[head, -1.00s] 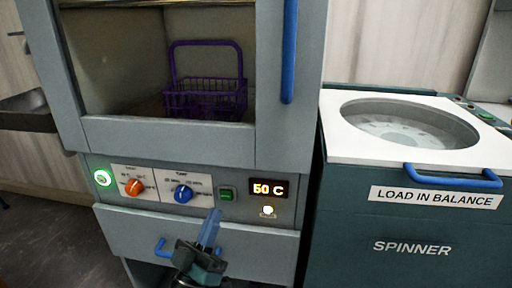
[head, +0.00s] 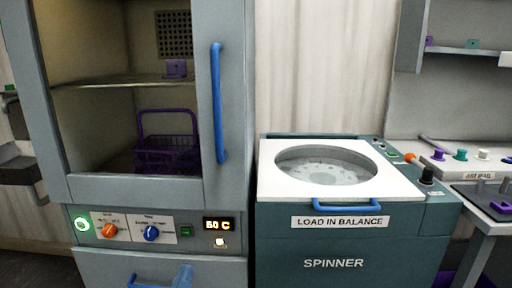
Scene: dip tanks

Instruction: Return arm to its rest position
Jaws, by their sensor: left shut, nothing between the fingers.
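My right gripper is not in view.
A purple basket (head: 167,156) sits low inside the cabinet, behind its door with a blue handle (head: 218,103). Knobs and a lit display (head: 219,224) are on its panel. The spinner (head: 345,241) stands to the right, with a bench (head: 478,217) beyond it.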

